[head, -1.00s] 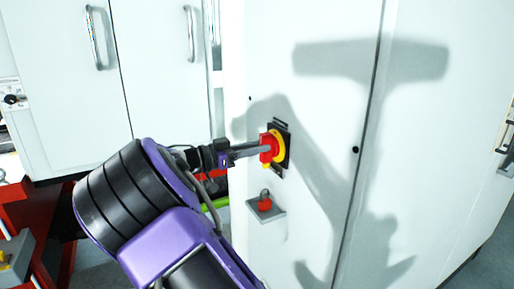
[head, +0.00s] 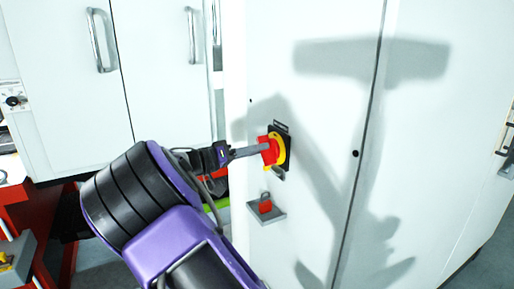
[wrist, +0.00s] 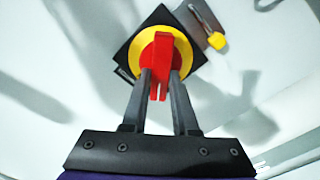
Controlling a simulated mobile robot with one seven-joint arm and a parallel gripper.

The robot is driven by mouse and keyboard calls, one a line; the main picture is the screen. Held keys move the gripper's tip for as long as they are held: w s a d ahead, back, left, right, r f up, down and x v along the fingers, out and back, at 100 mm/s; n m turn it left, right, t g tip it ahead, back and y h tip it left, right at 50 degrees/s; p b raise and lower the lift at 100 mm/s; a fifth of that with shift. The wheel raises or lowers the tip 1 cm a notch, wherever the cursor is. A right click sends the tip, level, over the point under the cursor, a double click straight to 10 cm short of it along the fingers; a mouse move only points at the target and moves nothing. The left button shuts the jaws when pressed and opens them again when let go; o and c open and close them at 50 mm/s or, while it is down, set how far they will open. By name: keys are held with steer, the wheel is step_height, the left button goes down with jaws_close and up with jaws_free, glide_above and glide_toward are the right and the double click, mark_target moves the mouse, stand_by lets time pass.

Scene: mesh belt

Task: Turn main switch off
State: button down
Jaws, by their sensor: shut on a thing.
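The main switch is on a white cabinet door. It has a red handle (head: 267,156) on a yellow ring (head: 282,150) over a black plate (head: 281,127). In the head view the handle looks tilted. In the wrist view the red handle (wrist: 162,48) stands between my two dark fingers, in front of the yellow ring (wrist: 182,55) and the tilted black plate (wrist: 128,50). My gripper (wrist: 161,78) is shut on the handle. In the head view my gripper (head: 258,150) reaches it from the left, and the fingers partly cover it.
A small grey shelf (head: 277,215) below the switch holds a red padlock-like thing (head: 265,204). Another cabinet with bar handles (head: 98,40) stands at the left. A red cart (head: 18,205) is at the lower left.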

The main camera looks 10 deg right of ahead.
steer(key=shift+w+f+n+p, duration=0.15)
steer(key=shift+n+p, duration=1.15)
steer(key=shift+n, duration=1.15)
steer(key=shift+s+f+n+p, duration=0.15)
steer(key=shift+n+p, duration=1.15)
steer(key=shift+n, duration=1.15)
steer(key=shift+w, duration=0.1)
steer(key=c, duration=0.7)
jaws_free()
steer(key=shift+a, duration=0.1)
steer(key=v, duration=1.7)
steer(key=shift+a+b, duration=0.15)
steer(key=shift+b, duration=0.2)
